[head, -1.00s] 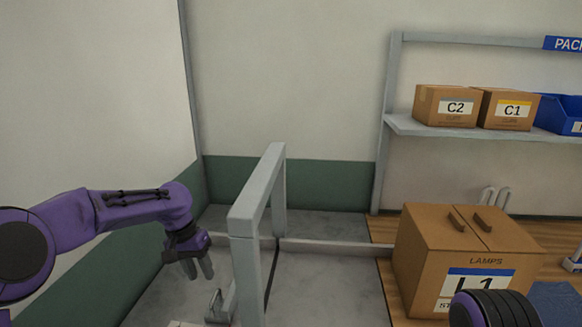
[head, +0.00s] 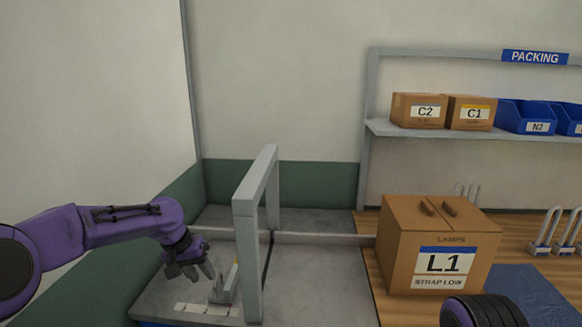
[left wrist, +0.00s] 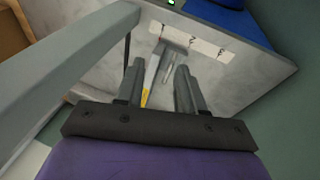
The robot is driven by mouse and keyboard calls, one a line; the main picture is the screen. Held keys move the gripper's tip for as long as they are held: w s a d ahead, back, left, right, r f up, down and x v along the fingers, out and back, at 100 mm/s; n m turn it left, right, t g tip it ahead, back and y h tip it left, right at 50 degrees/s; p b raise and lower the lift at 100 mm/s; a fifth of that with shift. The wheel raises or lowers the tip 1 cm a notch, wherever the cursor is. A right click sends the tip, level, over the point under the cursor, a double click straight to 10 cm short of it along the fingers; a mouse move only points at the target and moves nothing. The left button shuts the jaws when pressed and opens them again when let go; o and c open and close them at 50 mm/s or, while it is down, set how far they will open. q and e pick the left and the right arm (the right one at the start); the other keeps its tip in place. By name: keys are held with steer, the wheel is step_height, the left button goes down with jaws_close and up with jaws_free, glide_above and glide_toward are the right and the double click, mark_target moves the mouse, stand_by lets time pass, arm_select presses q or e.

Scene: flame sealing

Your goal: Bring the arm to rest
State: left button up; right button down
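My left gripper (head: 192,272) hangs at the left of the head view, just left of the grey upright frame (head: 247,250). In the left wrist view its two fingers (left wrist: 157,85) stand apart with nothing between their tips. Beyond them, a small metal tool with a yellow part (left wrist: 152,78) lies on the grey surface beside a white numbered strip (left wrist: 190,40). In the head view the tool (head: 222,288) is close to the gripper's right side. Only a dark, ribbed part of my right arm shows at the bottom right; its gripper is out of view.
A cardboard box marked L1 (head: 440,240) stands on the wooden bench (head: 505,222), right of the frame. Boxes C2 (head: 418,111) and C1 (head: 470,112) and blue bins (head: 525,116) sit on the shelf.

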arm_select(q)
step_height(320, 180, down, 13)
steer(key=s+d+n+t+y+b, duration=0.1)
steer(key=s+n+t, duration=0.1)
steer(key=n+t, duration=0.25)
steer(key=s+a+f+n+y+b, duration=0.2)
steer(key=s+f, duration=0.7)
steer(key=f, duration=0.1)
steer(key=s+a+f+g+y+b, duration=0.1)
steer(key=s+f, duration=0.3)
steer(key=s, duration=0.6)
steer(key=s+a+f+g+y+b, duration=0.1)
steer(key=s+a+f, duration=0.2)
steer(key=s, duration=0.8)
steer(key=s+a+f+g+y+b, duration=0.1)
steer(key=s+f, duration=0.4)
steer(key=s, duration=0.6)
steer(key=shift+a+f, duration=0.25)
steer(key=shift+a, duration=0.25)
